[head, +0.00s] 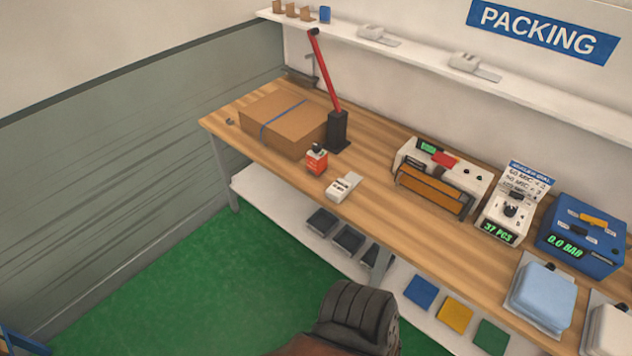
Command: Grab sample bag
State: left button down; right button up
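A light blue, pillow-like packet (541,291) lies on a pale tray on the wooden bench (385,210) at the lower right, with a small dark piece at its top edge. A similar white packet (611,329) lies to its right, cut off by the picture edge. I cannot tell for certain which, if either, is the sample bag. Neither of my grippers shows in the head view, so their state and distance to the packets are hidden.
Green floor (190,285) is open at left. A dark ribbed shape (358,313) stands in front.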

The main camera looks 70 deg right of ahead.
aim_at(338, 190)
jog(key=z, duration=0.55)
jog(key=i, duration=1.05)
jog(key=z, duration=0.95)
